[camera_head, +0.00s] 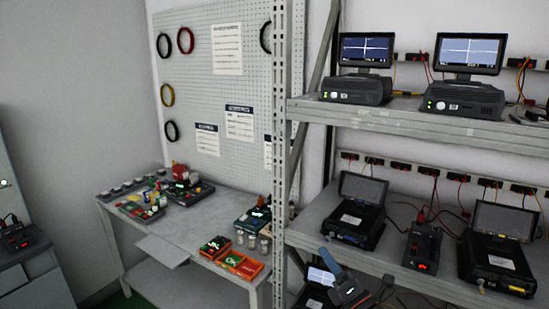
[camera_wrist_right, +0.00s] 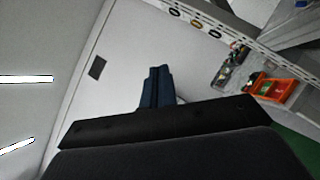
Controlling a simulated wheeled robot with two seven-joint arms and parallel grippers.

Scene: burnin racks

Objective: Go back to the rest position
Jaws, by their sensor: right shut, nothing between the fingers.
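My right gripper (camera_head: 329,262) shows at the bottom of the head view, in front of the lower part of the rack. Its blue fingers point up and to the left. In the right wrist view the blue fingers (camera_wrist_right: 158,82) are together with nothing between them. They point into free air, with the wall and ceiling behind. My left gripper is in neither view.
A metal rack (camera_head: 410,122) on the right bears monitors and open black devices (camera_head: 357,212). A workbench (camera_head: 185,234) stands left of it under a pegboard (camera_head: 225,100). Orange bins (camera_head: 239,265) sit on its front edge. A rack post (camera_head: 281,150) stands between them.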

